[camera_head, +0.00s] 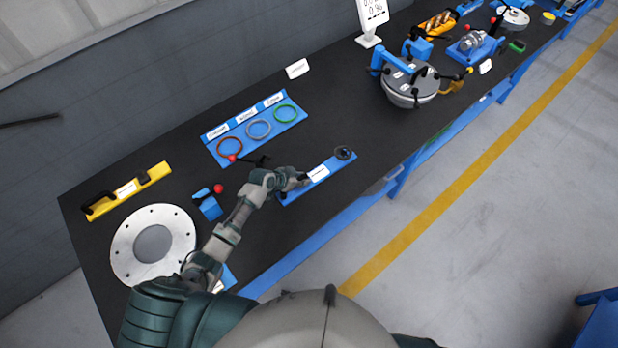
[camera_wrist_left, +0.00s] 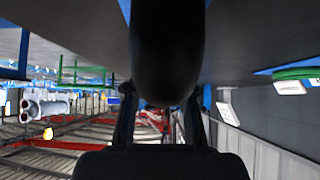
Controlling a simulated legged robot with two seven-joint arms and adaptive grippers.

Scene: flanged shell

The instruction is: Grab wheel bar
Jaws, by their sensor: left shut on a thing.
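My left gripper (camera_head: 292,182) is at the left end of a narrow blue holder (camera_head: 330,166) on the black table. In the left wrist view a thick, black, rounded bar (camera_wrist_left: 167,50) fills the middle, between the dark fingers of the gripper, which is shut on it. This black bar appears to be the wheel bar; the gripper hides most of it in the head view. The holder carries a white label and a dark round part (camera_head: 343,153) at its right end. My right gripper is not in view.
Behind the gripper lies a blue tray (camera_head: 212,150) with red, grey and green rings. A round metal flange (camera_head: 177,243), a yellow holder (camera_head: 128,191) and a small blue block (camera_head: 210,208) lie to the left. A lidded metal vessel (camera_head: 408,92) stands at right. Black tabletop between is clear.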

